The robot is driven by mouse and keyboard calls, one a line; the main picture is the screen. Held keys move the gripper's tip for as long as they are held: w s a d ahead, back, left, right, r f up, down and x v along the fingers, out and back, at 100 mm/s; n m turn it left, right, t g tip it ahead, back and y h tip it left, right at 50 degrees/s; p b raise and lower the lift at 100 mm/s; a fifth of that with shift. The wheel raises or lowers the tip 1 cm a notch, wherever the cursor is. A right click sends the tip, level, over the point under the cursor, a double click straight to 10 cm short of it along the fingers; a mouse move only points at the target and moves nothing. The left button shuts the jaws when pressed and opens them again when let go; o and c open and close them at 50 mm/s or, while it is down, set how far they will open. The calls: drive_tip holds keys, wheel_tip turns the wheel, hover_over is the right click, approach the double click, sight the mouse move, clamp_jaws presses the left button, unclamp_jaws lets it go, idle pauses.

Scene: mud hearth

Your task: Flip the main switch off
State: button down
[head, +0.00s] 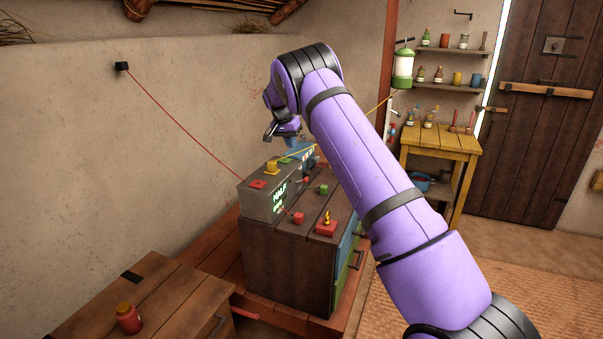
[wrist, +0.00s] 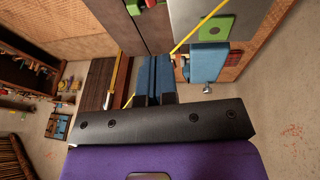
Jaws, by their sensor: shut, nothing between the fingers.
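My gripper (head: 290,140) is shut and empty, with blue fingertips, above the back of the dark wooden cabinet (head: 285,255). In the wrist view the shut blue fingers (wrist: 155,75) point at the cabinet's far side. A blue box (wrist: 207,62) with a small silver knob or lever (wrist: 207,89) shows to the right of the fingers, apart from them. In the head view that blue box (head: 309,157) is partly hidden beside my gripper. I cannot tell for sure which part is the main switch, nor its position.
A grey box (head: 262,205) with a lit display reading "HALF" stands on the cabinet. A red cord (head: 190,130) and a yellow cord (head: 360,118) run to it or near it. A low wooden table (head: 165,300) with a red jar (head: 128,318) stands front left.

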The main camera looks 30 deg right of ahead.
drive_tip(key=shift+f, duration=0.1)
approach(305, 178)
drive_tip(key=shift+x, duration=3.45)
